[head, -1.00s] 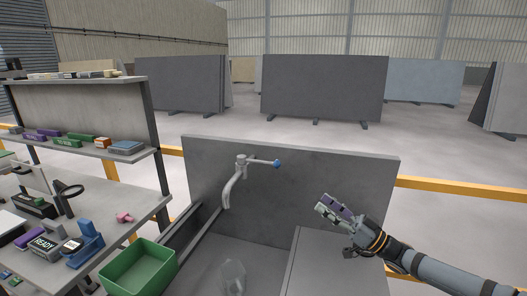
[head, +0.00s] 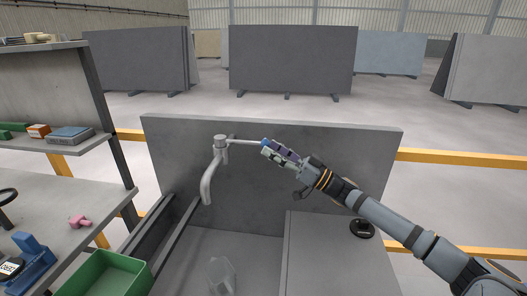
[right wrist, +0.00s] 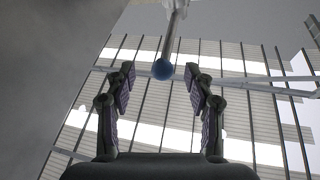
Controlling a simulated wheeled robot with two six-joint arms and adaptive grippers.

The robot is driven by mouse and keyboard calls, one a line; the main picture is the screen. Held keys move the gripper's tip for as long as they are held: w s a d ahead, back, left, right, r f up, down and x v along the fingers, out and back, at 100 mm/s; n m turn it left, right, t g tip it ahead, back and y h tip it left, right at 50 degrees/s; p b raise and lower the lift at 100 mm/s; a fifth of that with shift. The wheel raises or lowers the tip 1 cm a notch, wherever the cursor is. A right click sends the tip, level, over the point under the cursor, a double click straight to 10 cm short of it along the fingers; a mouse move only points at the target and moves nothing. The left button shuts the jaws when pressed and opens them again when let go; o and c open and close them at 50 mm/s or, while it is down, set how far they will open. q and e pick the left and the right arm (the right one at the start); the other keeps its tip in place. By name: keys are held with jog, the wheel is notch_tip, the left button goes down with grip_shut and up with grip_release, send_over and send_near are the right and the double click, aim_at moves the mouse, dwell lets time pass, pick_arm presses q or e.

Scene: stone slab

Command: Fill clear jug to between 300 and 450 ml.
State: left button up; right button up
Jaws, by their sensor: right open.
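The clear jug (head: 222,276) stands in the sink basin at the bottom of the head view, below and a little right of the spout; I cannot make out any water in it. The grey tap (head: 208,180) rises in front of the upright slab, with a long lever (head: 243,141) reaching right to a blue knob (head: 265,143). My right gripper (head: 269,149) is at the lever's end. In the right wrist view the blue knob (right wrist: 162,69) sits between the open fingertips (right wrist: 161,75), with gaps on both sides. My left gripper is not in view.
A green bin (head: 105,275) stands left of the basin. A workbench (head: 50,190) with a pink object (head: 80,221) and a blue device (head: 32,262) is at the left. A grey upright slab (head: 300,160) stands behind the tap. A flat counter (head: 325,260) lies right of the basin.

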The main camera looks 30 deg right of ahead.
aim_at(265, 142)
jog(key=shift+w+a+r+p, duration=0.4)
jog(key=shift+w+a+r, duration=0.4)
jog(key=shift+w+r, duration=0.15)
jog(key=shift+w+a, duration=0.2)
jog(key=shift+w, duration=0.05)
jog(key=c, duration=0.4)
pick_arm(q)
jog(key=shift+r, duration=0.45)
pick_arm(e)
grip_shut()
